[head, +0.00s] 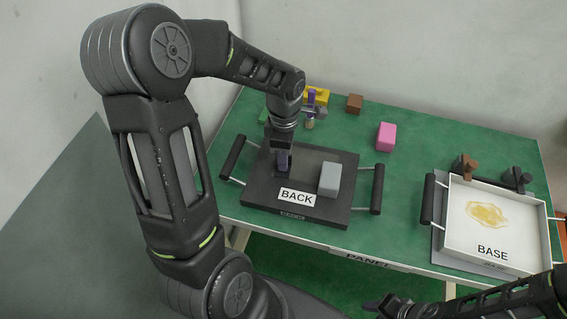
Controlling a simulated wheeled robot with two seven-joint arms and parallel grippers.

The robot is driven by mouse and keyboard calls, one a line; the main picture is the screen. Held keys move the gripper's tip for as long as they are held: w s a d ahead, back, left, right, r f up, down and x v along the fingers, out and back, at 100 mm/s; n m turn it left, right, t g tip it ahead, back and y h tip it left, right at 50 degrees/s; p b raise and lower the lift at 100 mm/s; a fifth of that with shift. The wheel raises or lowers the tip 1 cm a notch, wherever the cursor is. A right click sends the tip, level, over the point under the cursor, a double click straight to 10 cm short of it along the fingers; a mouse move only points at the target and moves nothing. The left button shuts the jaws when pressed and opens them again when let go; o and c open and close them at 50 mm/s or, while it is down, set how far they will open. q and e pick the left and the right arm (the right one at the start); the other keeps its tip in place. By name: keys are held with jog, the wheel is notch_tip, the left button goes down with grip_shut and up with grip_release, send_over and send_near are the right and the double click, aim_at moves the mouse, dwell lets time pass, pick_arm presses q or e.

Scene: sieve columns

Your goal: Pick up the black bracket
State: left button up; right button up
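A black bracket-like piece (517,179) stands at the right of the green table, just behind the white tray; its lower part is hidden by the tray. My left gripper (284,168) points down over the left part of the black tray (260,190) labelled BACK, far to the left of the black piece. A dark purple shape shows at its fingertips; I cannot tell whether this is a held piece or the fingers. My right gripper (384,304) is low at the bottom edge, in front of the table, well away from the black piece. Its opening is unclear.
A grey block (329,178) sits on the black tray. The white tray (470,245) labelled BASE holds a yellowish patch. A brown bracket (464,167), a pink block (385,136), a brown block (354,103) and a yellow block (318,96) stand behind. Green table between trays is clear.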

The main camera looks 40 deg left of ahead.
pick_arm(q)
jog(key=shift+c, duration=0.5)
grip_shut()
dwell(0.4)
